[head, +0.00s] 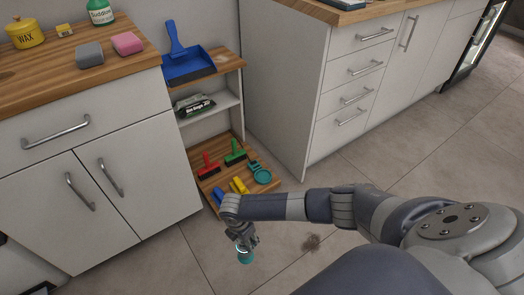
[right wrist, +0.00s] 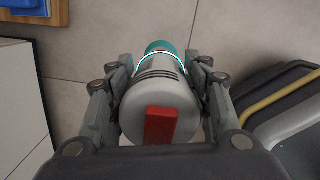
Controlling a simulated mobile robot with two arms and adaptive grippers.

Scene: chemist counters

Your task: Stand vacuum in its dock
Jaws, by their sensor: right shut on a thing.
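The vacuum (right wrist: 152,95) is a grey handheld cylinder with a red button and a teal end. My right gripper (right wrist: 158,75) is shut around its body. In the head view the right gripper (head: 243,240) points down over the floor, in front of the low shelf, with the teal end of the vacuum (head: 245,256) below it. My left gripper is not in view.
The bottom shelf (head: 206,184) also holds red, green, yellow and blue tools, left of the teal piece. A blue dustpan (head: 186,64) lies on the top shelf. Cabinets flank the shelf unit. A dark dirt patch (head: 311,242) is on the open floor.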

